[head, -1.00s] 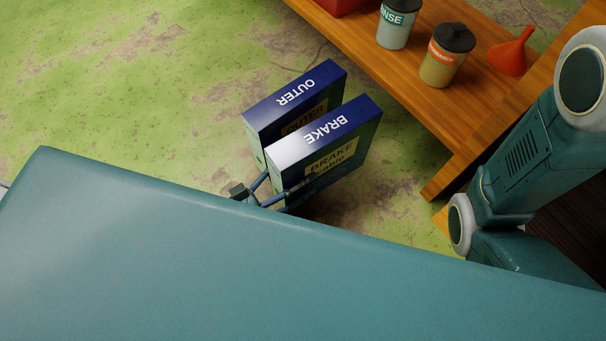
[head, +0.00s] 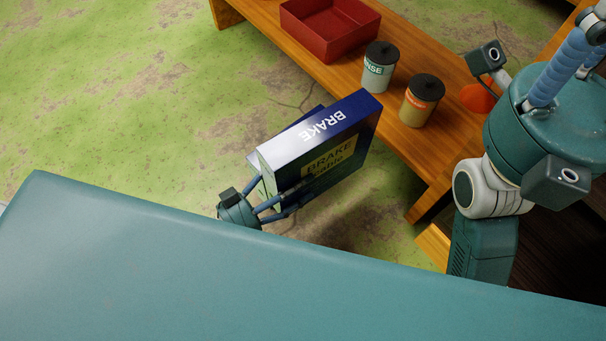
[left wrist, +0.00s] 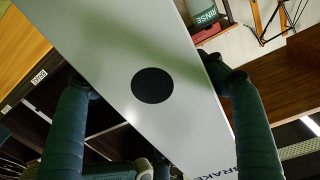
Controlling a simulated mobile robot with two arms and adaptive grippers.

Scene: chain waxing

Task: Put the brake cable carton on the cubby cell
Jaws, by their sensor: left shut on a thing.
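The brake cable carton (head: 365,135), dark blue on top with white BRAKE lettering, is held above the green floor. My left gripper (head: 290,200) is shut on its near end. In the left wrist view the carton's pale face (left wrist: 115,60) with a black dot lies between the two fingers (left wrist: 150,105). Dark compartments with small labels (left wrist: 38,76), probably the cubby, show at left in the wrist view. My right gripper (head: 565,70) is at upper right, its fingertips hard to make out.
A wooden bench (head: 265,28) carries a red tray (head: 320,45), a rinse jar (head: 378,68), an orange-labelled jar (head: 420,105) and an orange funnel (head: 478,98). A large teal surface (head: 250,280) hides the foreground. Green floor is clear at left.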

